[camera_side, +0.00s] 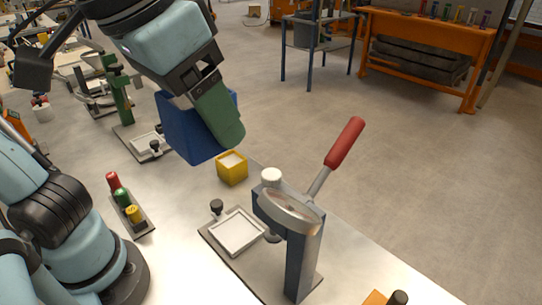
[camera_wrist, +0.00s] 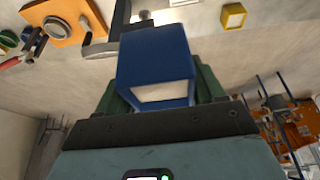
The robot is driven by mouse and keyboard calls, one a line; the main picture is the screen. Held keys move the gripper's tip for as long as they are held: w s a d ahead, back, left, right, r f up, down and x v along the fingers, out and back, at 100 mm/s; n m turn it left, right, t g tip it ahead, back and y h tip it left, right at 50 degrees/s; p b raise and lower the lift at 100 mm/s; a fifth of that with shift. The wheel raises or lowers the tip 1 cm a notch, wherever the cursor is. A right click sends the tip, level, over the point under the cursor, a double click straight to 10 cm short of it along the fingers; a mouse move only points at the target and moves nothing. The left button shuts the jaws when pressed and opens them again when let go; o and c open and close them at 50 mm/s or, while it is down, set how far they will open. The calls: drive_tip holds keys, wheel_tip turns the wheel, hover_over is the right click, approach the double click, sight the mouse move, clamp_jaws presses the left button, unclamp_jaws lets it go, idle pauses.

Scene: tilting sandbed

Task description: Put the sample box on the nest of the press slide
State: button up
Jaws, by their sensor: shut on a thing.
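My gripper (camera_side: 222,116) is shut on a blue box (camera_side: 182,135), with its green fingers on either side. The box is held tilted in the air above the bench; in the wrist view the blue box (camera_wrist: 156,58) shows a pale inner area at its near end. The press (camera_side: 290,240) has a dark blue post and a red lever raised to the right. Its slide carries a square white nest (camera_side: 238,232) with a dark knob beside it, and this nest looks empty. The gripper is above and behind it in the side view.
A small yellow box (camera_side: 232,168) with pale contents stands on the bench between the held box and the press. A rack of coloured cylinders (camera_side: 128,208) lies left. A second station with a green post (camera_side: 117,90) and white nest stands behind. An orange block (camera_side: 375,298) is front right.

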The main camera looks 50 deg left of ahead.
wheel_tip(320, 180, down, 18)
drive_tip(key=w+a+f, duration=0.3)
drive_tip(key=w+a, duration=0.1)
drive_tip(key=w+a+f, duration=0.4)
drive_tip(key=shift+s+d+f, duration=0.1)
drive_tip(key=shift+s+f, duration=0.05)
drive_tip(key=shift+f, duration=1.85)
drive_tip(key=shift+f, duration=0.2)
drive_tip(key=o, duration=1)
drive_tip(key=shift+c, duration=0.2)
drive_tip(key=shift+r, duration=0.2)
drive_tip(key=shift+v, duration=5.9)
drive_tip(key=w+a+t, duration=0.2)
drive_tip(key=w+a, duration=0.5)
drive_tip(key=w, duration=0.1)
drive_tip(key=shift+t, duration=0.3)
